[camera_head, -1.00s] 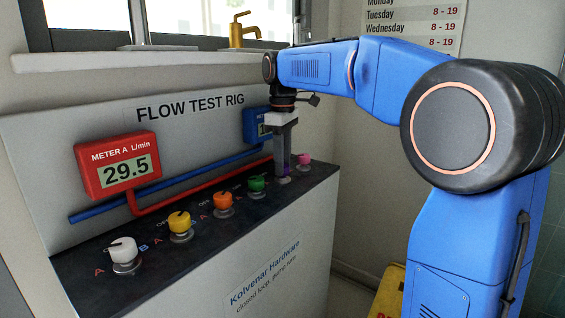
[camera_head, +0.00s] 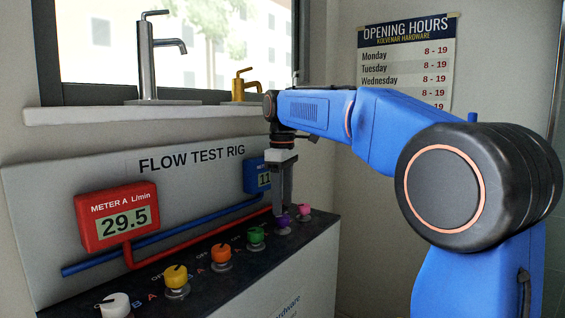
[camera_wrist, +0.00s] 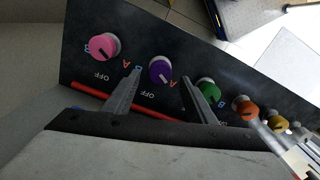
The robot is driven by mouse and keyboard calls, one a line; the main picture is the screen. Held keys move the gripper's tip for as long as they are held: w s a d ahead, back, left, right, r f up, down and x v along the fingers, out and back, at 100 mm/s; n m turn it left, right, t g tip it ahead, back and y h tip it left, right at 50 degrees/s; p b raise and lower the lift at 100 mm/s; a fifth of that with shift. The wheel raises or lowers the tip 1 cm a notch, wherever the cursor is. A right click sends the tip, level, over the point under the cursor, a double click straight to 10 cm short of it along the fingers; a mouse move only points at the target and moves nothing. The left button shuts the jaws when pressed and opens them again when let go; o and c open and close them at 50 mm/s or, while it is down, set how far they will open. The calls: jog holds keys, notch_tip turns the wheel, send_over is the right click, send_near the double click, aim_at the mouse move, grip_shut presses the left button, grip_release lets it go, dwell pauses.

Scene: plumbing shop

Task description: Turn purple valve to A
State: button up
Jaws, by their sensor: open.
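The purple valve (camera_head: 283,221) is a round knob on the dark top of the flow test rig, between the green and pink knobs. My gripper (camera_head: 281,212) points down over the valve, fingertips at or just above knob height. In the wrist view my gripper (camera_wrist: 161,78) is open, one finger on each side, with gaps to the knob.
The pink knob (camera_head: 304,213) and green knob (camera_head: 256,238) stand close on either side. Orange (camera_head: 221,257), yellow (camera_head: 176,279) and white (camera_head: 115,305) knobs follow along the rig. Red meter A (camera_head: 117,216) reads 29.5. The blue meter (camera_head: 256,176) is partly hidden behind my gripper.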

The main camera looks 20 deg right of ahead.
aim_at(283, 216)
notch_tip(283, 216, up, 14)
jog(key=shift+f, duration=0.2)
dwell(0.4)
jog(key=s+d+f+m+t, duration=0.2)
jog(key=s+f+m, duration=0.3)
jog(key=s+f, duration=1.1)
jog(key=s+d+f+m+t, duration=0.2)
jog(key=s+d+f+m, duration=0.3)
jog(key=s+f, duration=1.2)
notch_tip(283, 216, down, 4)
jog(key=shift+s+f+t, duration=0.1)
jog(key=shift+s+t, duration=0.05)
jog(key=shift+t, duration=0.25)
